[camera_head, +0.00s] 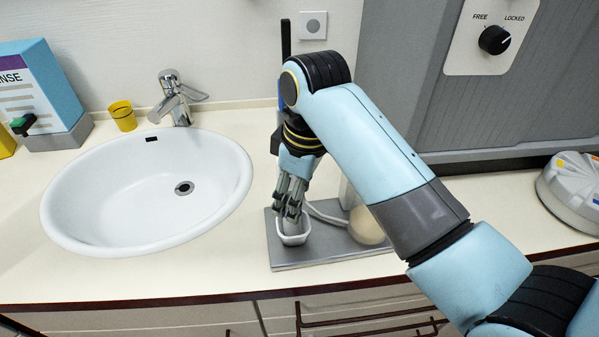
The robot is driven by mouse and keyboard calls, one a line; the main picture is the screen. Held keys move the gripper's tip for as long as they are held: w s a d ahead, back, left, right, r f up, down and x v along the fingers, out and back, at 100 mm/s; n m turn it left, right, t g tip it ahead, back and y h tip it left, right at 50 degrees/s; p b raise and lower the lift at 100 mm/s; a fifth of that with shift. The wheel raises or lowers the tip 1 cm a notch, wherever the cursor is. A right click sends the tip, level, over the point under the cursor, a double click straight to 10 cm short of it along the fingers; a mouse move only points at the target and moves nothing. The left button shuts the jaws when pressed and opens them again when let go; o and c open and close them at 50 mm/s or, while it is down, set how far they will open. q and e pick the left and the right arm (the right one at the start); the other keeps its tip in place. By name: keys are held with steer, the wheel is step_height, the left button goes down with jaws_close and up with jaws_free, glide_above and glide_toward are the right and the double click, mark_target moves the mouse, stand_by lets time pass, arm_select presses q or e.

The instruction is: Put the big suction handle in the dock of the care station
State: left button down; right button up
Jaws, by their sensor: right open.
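The care station is a grey base plate (335,259) on the counter, right of the sink. On its front left stands a white, open-topped dock (293,239). My right gripper (291,214) points down at the dock, with its fingers open just above and at its rim. A pale grey piece (293,226) shows between and below the fingertips, inside the dock. It looks like the big suction handle, but the fingers hide most of it. A white hose (326,216) curves away to the right from beside the fingers. My left gripper is not in view.
A beige ball (366,227) sits on the plate's right part, partly behind my right arm. A white sink (120,200) with a tap (178,98), a yellow cup (122,115) and a blue dispenser (42,95) are left. A grey round device (575,190) stands far right.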

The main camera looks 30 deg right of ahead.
step_height(320, 180, up, 8)
steer(key=shift+s+d+f, duration=0.15)
steer(key=shift+s+d, duration=0.1)
steer(key=shift+s, duration=0.15)
stand_by(0.3)
